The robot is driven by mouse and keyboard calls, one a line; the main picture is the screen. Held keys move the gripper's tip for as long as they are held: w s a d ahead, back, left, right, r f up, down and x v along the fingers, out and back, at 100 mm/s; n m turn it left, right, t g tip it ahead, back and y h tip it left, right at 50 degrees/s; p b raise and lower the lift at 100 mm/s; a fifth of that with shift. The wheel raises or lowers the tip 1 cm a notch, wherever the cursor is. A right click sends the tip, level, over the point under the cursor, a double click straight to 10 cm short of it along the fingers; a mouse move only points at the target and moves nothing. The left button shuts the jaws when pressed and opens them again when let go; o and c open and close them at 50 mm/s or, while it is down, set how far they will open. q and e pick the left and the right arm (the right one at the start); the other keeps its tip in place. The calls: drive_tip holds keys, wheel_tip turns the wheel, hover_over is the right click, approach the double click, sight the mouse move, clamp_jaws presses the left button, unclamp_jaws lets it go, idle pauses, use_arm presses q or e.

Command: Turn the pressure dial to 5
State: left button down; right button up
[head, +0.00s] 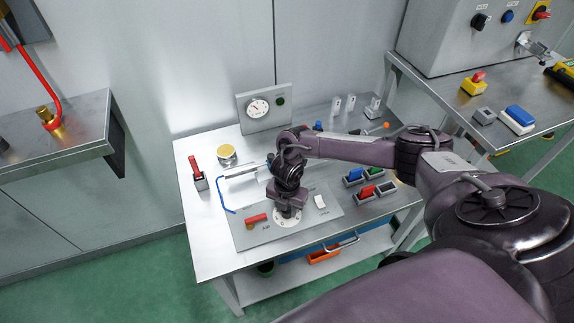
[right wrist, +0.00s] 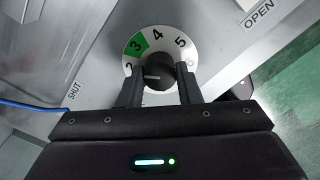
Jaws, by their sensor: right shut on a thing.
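The pressure dial is a round white plate (right wrist: 180,42) with black numbers and a green sector around 3. Its black knob (right wrist: 157,77) sits between the two fingers of my right gripper (right wrist: 162,82), which is shut on it. A short white mark on the knob lies roughly level, towards the left near the 2, though the finger is close there. In the head view the dial plate (head: 288,218) shows at the foot of my right gripper (head: 287,205), which points straight down and hides the knob. My left gripper is not in view.
The dial is on a grey panel (head: 325,213) with a red-handled lever (head: 257,218) and a white switch (head: 320,201). A gauge (head: 258,108) stands behind.

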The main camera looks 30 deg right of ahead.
drive_tip(key=m+p, duration=0.1)
drive_tip(key=m, duration=0.2)
drive_tip(key=m+p, duration=0.2)
drive_tip(key=m, duration=0.1)
drive_tip(key=shift+r+m+p, duration=0.2)
drive_tip(key=shift+m+p, duration=0.1)
drive_tip(key=m+p, duration=0.3)
drive_tip(key=m, duration=0.3)
drive_tip(key=shift+p, duration=0.4)
drive_tip(key=m+p, duration=0.3)
drive_tip(key=m, duration=0.3)
drive_tip(key=shift+m, duration=0.4)
drive_tip(key=m+p, duration=0.2)
drive_tip(key=m, duration=0.1)
drive_tip(key=shift+f, duration=0.1)
drive_tip(key=shift+d+m+p, duration=0.1)
drive_tip(key=shift+m+p, duration=0.2)
drive_tip(key=shift+m, duration=0.8)
drive_tip(key=shift+w, duration=0.1)
drive_tip(key=o, duration=1)
drive_tip(key=shift+f, duration=0.1)
drive_tip(key=shift+c, duration=0.2)
